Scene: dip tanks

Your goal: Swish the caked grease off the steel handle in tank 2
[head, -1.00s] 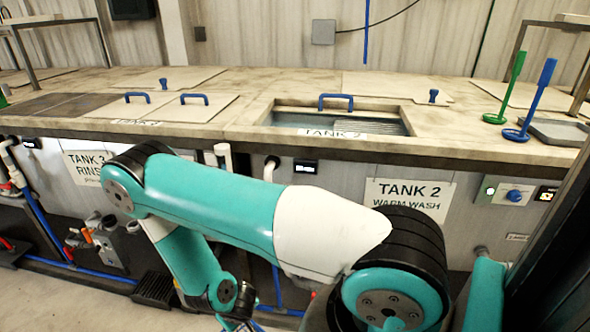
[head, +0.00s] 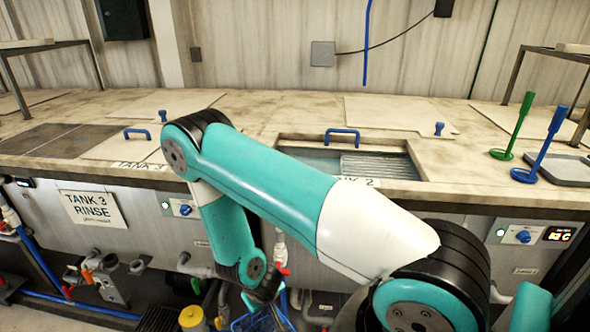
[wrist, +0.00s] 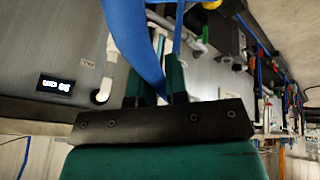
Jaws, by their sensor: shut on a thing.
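My gripper (head: 264,290) hangs low in front of the tank row in the head view. In the wrist view its fingers (wrist: 156,82) are shut on a blue band that looks like the handle of a blue basket (head: 262,320). The basket is cut off by the lower edge of the head view, so its contents are hidden. The steel handle does not show in either view. Tank 2 (head: 400,158) is open, with liquid and a grey ribbed surface inside. My arm covers its left front edge and part of its label.
A blue lid handle (head: 342,136) stands at the opening's back edge. Green (head: 518,128) and blue (head: 542,148) upright tools stand to the right, beside a grey tray (head: 560,168). Tank 3's sign (head: 92,208) is on the left front. Pipes and a yellow container (head: 192,319) are below.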

